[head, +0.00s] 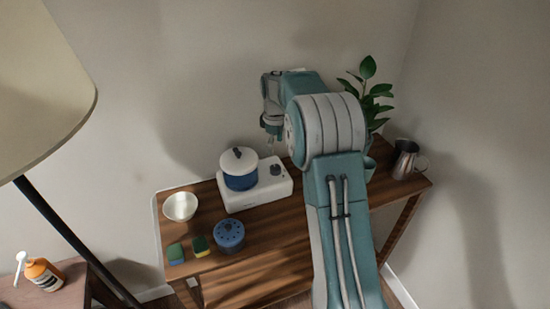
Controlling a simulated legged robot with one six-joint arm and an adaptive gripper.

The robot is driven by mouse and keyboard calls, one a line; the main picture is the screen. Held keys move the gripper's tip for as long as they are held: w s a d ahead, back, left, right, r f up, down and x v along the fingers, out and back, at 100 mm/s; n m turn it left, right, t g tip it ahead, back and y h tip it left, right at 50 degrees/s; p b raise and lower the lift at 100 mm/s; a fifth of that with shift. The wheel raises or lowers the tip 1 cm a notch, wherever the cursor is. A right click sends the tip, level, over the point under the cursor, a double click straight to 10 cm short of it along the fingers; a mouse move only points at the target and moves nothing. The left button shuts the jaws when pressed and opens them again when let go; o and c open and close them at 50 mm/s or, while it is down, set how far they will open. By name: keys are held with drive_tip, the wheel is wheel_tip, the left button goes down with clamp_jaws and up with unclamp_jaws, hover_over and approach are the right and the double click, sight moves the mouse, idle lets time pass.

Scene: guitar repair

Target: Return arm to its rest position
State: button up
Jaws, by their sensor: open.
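My gripper (271,133) points down at the end of my teal and grey arm. It is in the air above the back of the wooden table (280,250), just right of the blue pot with a white lid. Its fingers are small and partly hidden by the arm, and I see nothing held in them. My arm reaches up from the bottom of the picture and covers the table's right-middle part.
The blue pot (241,178) sits on a white cooker (275,184). A white bowl (181,206), two sponges (176,254) and a blue round container (230,234) stand left. A plant (375,97) and metal pitcher (405,160) stand right. A lamp (45,80) is far left.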

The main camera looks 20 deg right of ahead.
wheel_tip(320, 180, up, 3)
drive_tip(key=shift+f, duration=0.2)
drive_tip(key=s+a+r+m+t, duration=0.1)
drive_tip(key=s+a+r+m, duration=0.1)
drive_tip(key=s+a+r, duration=0.4)
drive_tip(key=s+a+r+m+t, duration=0.1)
drive_tip(key=s+r+m+t, duration=0.1)
drive_tip(key=s+r, duration=0.65)
drive_tip(key=s+a+f+m+t, duration=0.1)
drive_tip(key=s+a+f+m, duration=0.1)
drive_tip(key=s, duration=0.8)
drive_tip(key=s+a+f+m+t, duration=0.1)
drive_tip(key=s+a+f+m, duration=0.1)
drive_tip(key=s, duration=0.9)
drive_tip(key=shift+a+m+t, duration=0.2)
drive_tip(key=shift+m+t, duration=0.1)
drive_tip(key=shift+m, duration=0.3)
drive_tip(key=shift+r, duration=0.1)
idle(0.7)
